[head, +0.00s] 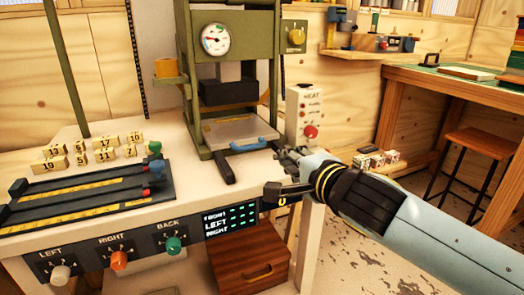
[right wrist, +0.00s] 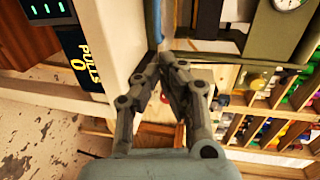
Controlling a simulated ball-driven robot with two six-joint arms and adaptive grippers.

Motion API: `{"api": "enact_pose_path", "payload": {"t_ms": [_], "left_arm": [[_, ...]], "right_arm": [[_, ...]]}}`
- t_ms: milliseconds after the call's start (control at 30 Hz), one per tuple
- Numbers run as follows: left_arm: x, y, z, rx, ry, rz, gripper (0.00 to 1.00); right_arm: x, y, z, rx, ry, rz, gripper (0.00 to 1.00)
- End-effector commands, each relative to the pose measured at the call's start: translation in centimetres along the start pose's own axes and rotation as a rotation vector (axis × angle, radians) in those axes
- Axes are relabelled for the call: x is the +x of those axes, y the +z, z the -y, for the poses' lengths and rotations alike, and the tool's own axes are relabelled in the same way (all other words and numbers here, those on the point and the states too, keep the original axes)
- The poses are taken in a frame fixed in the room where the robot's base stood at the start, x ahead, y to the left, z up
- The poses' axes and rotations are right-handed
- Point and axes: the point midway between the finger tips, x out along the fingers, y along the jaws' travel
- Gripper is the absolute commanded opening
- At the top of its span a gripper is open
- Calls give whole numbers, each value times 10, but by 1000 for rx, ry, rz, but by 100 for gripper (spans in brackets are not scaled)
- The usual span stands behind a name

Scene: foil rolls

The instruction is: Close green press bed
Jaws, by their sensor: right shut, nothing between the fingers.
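The green press (head: 187,75) stands on the white bench, with a round gauge on its top beam. Its flat bed (head: 240,130) lies low between the posts, with a blue handle (head: 248,146) along its front edge. A dark rail (head: 224,168) sticks out in front of the bed. My right gripper (head: 283,155) is just right of the handle; whether it touches is unclear. In the right wrist view its fingers (right wrist: 168,62) are together and empty, near a blue bar (right wrist: 154,22) that looks like the handle. My left gripper is not in view.
A white heat box (head: 305,115) with a red knob stands right of the press. Numbered blocks (head: 90,148) and dark slide rails (head: 85,190) cover the left bench top. A wooden drawer box (head: 250,262) is below. A stool (head: 480,145) stands at right.

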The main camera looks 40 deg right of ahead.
Motion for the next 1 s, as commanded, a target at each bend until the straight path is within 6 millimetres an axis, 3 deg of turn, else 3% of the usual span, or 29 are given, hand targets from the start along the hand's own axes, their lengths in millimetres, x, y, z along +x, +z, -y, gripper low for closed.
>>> {"api": "enact_pose_path", "payload": {"t_ms": [167,533,733,1000], "left_arm": [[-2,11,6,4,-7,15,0],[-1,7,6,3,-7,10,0],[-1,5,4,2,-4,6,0],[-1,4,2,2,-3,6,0]], "right_arm": [[34,0,3,0,-3,-3,0],[107,0,2,0,-1,-2,0],[126,-1,1,-3,0,-2,0],[129,0,1,-2,0,-1,0]]}}
